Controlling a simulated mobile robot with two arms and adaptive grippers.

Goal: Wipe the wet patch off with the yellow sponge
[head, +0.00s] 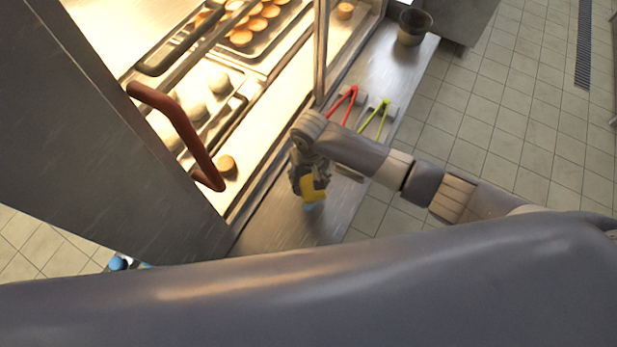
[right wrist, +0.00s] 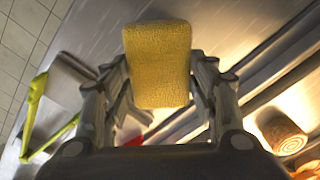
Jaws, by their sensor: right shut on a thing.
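My right gripper (head: 308,184) is shut on the yellow sponge (head: 315,189), low over the metal counter (head: 275,222) in front of the lit cabinet. The sponge also shows between both fingers in the right wrist view (right wrist: 158,62). A small light-blue spot (head: 308,206) shows just below the sponge; I cannot tell whether it is the wet patch. I also cannot tell whether the sponge touches the counter. My left gripper is not in view.
Red tongs (head: 344,104) and green tongs (head: 375,118) lie farther along the counter, with a dark pot (head: 413,27) at its far end. The cabinet with buns on trays has a brown handle (head: 180,125) at left. Tiled floor (head: 470,120) lies right.

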